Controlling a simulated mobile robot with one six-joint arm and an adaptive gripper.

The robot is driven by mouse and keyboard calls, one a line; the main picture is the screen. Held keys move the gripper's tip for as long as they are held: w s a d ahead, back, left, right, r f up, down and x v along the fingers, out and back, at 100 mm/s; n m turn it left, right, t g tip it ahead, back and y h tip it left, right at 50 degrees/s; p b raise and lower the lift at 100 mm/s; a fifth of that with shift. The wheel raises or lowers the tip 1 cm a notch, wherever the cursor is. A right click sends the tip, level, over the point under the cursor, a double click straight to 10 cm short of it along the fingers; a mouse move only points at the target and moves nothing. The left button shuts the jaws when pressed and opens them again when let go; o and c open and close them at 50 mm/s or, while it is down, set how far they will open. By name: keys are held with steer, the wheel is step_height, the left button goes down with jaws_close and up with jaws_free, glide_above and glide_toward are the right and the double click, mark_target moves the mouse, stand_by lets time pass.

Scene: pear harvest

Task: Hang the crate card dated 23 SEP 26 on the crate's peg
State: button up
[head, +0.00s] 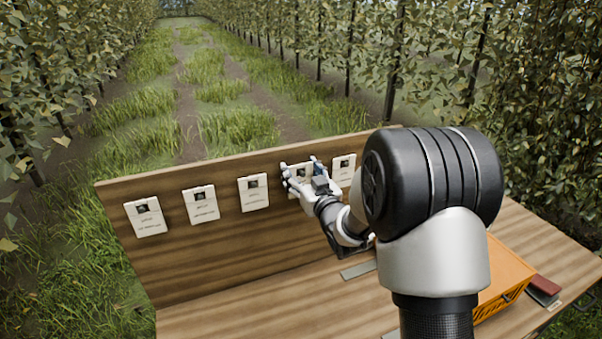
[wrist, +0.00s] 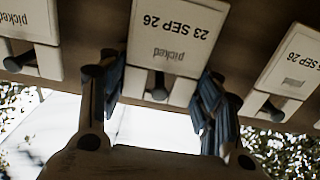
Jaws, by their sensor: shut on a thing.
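The card dated 23 SEP 26 (wrist: 178,40) appears upside down in the middle of the wrist view, with "picked" printed on it. A dark peg (wrist: 159,90) shows in its notch, and the card is at the board. My gripper (wrist: 160,96) is shut on this card, one finger along each side edge. In the head view my gripper (head: 301,170) is at the fourth card from the left (head: 300,188), partly covering it. The orange crate (head: 506,272) stands on the bench at the right, largely behind my arm. The crate's peg is not visible.
Other white cards hang on the wooden board (head: 160,250), including one close on the right (head: 344,168) and one on the left (head: 253,192). A dark red item (head: 543,285) lies right of the crate. The bench's front left (head: 270,310) is clear.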

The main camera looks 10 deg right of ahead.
steer(key=shift+f+b, duration=0.3)
steer(key=o, duration=0.9)
steer(key=shift+r+p, duration=0.25)
steer(key=shift+p, duration=0.55)
steer(key=s+d+b, duration=0.2)
steer(key=s+b, duration=0.1)
steer(key=s, duration=0.5)
steer(key=s+d+b, duration=0.1)
steer(key=s+b, duration=0.2)
steer(key=s, duration=0.6)
steer(key=shift+d+f, duration=0.25)
steer(key=shift+d, duration=0.1)
steer(key=shift+d, duration=0.1)
